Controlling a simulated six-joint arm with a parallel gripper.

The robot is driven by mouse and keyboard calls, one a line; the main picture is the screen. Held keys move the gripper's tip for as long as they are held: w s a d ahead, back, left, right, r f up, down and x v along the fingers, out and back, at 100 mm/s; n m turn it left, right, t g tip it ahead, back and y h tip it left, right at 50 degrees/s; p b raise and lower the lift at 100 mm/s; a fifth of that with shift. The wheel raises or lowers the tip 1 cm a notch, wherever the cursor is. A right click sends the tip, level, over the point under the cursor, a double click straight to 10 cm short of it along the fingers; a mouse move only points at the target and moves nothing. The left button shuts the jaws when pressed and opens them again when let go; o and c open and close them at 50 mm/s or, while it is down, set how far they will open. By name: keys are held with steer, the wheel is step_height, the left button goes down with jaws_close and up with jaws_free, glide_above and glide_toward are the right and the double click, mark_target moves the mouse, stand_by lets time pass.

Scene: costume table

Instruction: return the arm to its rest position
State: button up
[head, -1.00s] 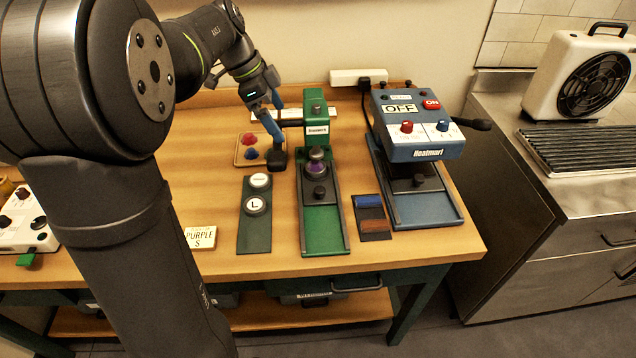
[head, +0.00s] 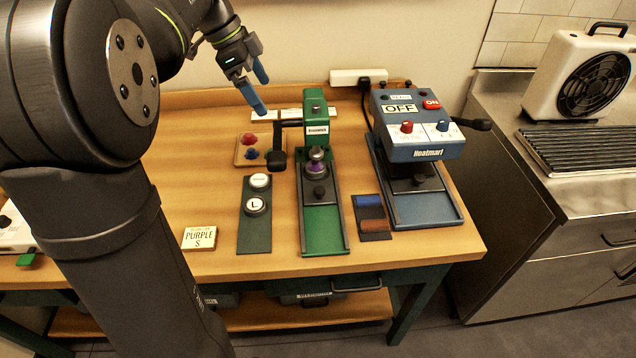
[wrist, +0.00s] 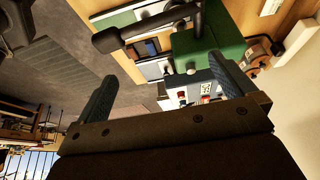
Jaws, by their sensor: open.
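My gripper (head: 258,88) is open and empty, with its two blue fingers apart. In the head view it is raised above the back of the wooden table, to the upper left of the green press (head: 316,130). In the wrist view its fingers (wrist: 165,92) are spread, with nothing between them. The green press and its dark lever (wrist: 145,27) show beyond the fingers. In the head view, the black knob of the lever (head: 276,160) hangs low at the press's left, clear of my gripper.
The blue heat press (head: 415,125) stands right of the green press. A wooden tray (head: 243,157) with red and blue pieces, a dark board (head: 254,228) with white round pieces and a PURPLE S card (head: 199,238) lie to the left. A fan heater (head: 585,75) stands far right.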

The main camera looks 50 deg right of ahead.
steer(key=shift+v, duration=1.5)
steer(key=x, duration=1)
steer(key=v, duration=1)
